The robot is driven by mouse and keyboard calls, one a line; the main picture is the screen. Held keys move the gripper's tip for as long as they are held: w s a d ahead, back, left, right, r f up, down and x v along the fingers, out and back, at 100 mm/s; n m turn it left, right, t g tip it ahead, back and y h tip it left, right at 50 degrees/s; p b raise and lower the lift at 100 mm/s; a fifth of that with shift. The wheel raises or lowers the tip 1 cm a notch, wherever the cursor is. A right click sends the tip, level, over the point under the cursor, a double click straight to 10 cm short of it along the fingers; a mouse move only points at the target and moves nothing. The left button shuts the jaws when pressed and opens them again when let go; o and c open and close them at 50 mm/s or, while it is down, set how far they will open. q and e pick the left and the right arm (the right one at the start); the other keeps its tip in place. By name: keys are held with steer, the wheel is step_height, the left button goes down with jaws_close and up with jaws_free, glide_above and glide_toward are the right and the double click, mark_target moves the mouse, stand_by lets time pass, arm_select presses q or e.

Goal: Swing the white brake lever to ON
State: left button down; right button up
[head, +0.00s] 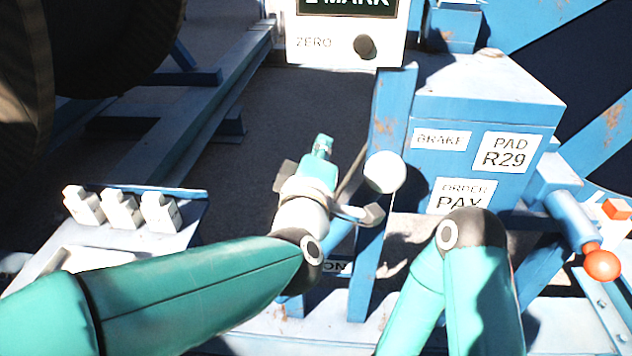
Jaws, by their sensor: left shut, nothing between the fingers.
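The white ball knob (384,172) of the brake lever is in the middle of the head view, in front of a blue upright post (391,110). Its shaft is mostly hidden behind my left gripper and wrist. My left gripper (323,147) is shut and empty, just left of the knob, with its fingertips pointing away from me; a gap shows between fingertips and knob. A small label (338,266) low on the frame, partly hidden by my left arm, seems to read ON. A BRAKE label (440,139) is on the blue box. My right gripper is out of view.
The blue box (487,88) carries PAD R29 and ORDER PAY labels. A white display panel (345,50) with a dark knob stands behind. An orange-red ball handle (602,265) is at right. Several white blocks (121,210) sit on a stand at left. A dark reel is upper left.

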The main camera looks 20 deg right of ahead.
arm_select(q)
steer(key=b+v, duration=0.1)
steer(key=v, duration=0.9)
